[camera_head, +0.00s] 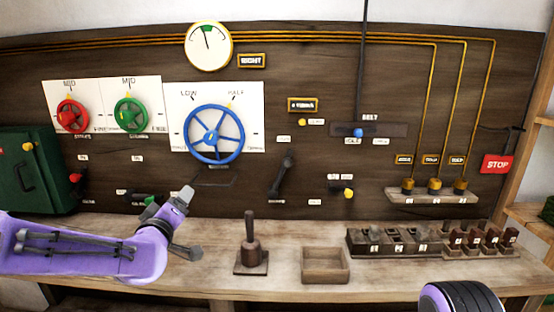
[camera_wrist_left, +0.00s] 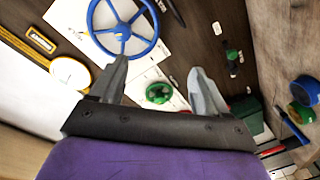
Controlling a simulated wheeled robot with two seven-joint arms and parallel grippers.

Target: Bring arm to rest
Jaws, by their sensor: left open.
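My left arm comes in from the left in the head view, low over the bench front. Its left gripper (camera_head: 187,222) is open, with its fingers spread and nothing between them. It is in front of the dark wooden panel, left of the wooden mallet-like tool (camera_head: 249,250) and apart from it. In the left wrist view the open gripper (camera_wrist_left: 158,72) has a green handwheel (camera_wrist_left: 158,93) showing beyond its fingers and a blue handwheel (camera_wrist_left: 123,28) above. A purple and black part of mine shows at the bottom right of the head view; no right gripper is visible.
The bench (camera_head: 205,279) holds an open wooden box (camera_head: 325,278) and a row of dark blocks at the right. The panel carries a blue wheel (camera_head: 214,134), red wheel (camera_head: 72,116), gauge (camera_head: 208,61) and levers. A green cabinet (camera_head: 25,180) stands at left.

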